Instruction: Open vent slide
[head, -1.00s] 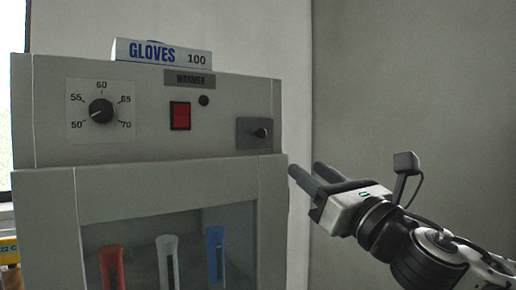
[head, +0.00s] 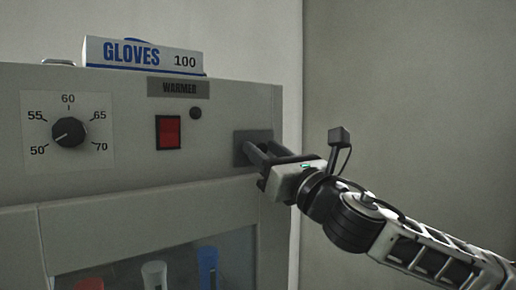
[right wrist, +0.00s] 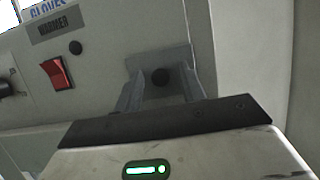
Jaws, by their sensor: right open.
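The vent slide is a dark grey plate (head: 240,150) on the right end of the warmer's front panel; its small black knob (right wrist: 160,77) shows in the right wrist view. My right gripper (head: 257,152) is at the plate, its fingers pointing at it and covering the knob in the head view. In the right wrist view the open fingers (right wrist: 160,88) stand on either side of the knob; whether they touch it I cannot tell. My left gripper is not in view.
The warmer (head: 200,100) has a temperature dial (head: 69,132), a red switch (head: 168,132) and a small round dark spot (head: 195,113). A gloves box (head: 140,56) lies on top. Several coloured tubes (head: 208,265) stand behind the window below. Free room lies to the right.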

